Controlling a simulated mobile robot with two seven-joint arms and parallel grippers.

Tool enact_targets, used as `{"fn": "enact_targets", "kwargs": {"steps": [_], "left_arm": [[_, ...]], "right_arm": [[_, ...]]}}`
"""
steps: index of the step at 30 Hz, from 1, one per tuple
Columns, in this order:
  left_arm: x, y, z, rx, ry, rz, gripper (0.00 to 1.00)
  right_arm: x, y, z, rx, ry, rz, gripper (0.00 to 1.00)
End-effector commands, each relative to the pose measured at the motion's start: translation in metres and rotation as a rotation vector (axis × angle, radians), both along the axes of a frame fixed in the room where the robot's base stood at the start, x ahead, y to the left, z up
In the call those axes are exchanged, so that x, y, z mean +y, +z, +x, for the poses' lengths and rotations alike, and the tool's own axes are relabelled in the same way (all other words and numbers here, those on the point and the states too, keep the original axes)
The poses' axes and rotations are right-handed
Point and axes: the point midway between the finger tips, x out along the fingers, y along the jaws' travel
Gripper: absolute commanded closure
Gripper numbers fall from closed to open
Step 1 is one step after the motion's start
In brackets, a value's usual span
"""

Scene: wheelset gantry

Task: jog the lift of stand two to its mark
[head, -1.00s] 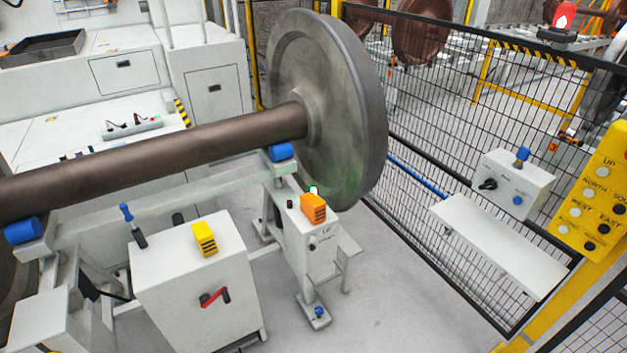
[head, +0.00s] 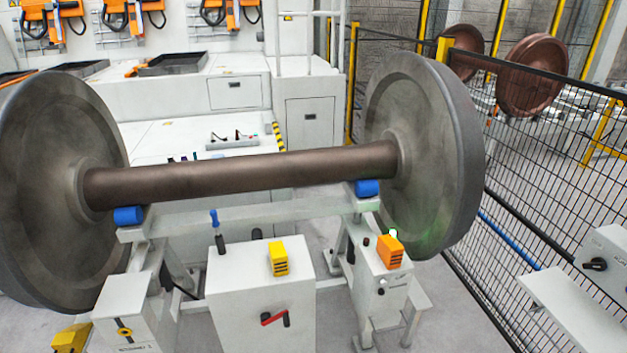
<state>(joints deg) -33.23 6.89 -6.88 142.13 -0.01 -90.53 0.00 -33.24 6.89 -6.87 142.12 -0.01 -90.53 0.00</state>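A wheelset, with a brown axle (head: 240,177) and two large grey wheels, rests on blue rollers (head: 367,188) of a pale stand frame (head: 250,217). At the stand's right end is a pale box (head: 382,293) with an orange block (head: 389,252) on top and a lit green lamp (head: 393,233) behind it. A central pale cabinet (head: 261,301) carries a yellow block (head: 278,257), a blue-handled lever (head: 216,230) and a red crank (head: 274,318). No lift mark can be made out, and I cannot tell which stand is number two. Neither of my grippers is in view.
A black mesh fence (head: 560,190) runs along the right, with a pale shelf (head: 575,310) and a switch box (head: 604,262) beside it. Pale machine cabinets (head: 190,95) stand behind the wheelset. Brown wheels (head: 545,75) are beyond the fence.

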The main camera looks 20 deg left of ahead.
Motion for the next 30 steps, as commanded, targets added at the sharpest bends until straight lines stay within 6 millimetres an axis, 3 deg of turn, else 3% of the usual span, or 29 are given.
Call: {"fn": "enact_targets", "kwargs": {"steps": [1, 9, 30], "left_arm": [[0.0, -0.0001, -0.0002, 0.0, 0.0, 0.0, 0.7], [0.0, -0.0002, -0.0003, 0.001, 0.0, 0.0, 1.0], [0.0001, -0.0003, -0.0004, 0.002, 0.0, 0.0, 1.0]], "right_arm": [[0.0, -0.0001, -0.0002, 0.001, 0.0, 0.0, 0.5], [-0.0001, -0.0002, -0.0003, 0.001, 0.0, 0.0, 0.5], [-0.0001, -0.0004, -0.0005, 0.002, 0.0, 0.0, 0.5]]}}
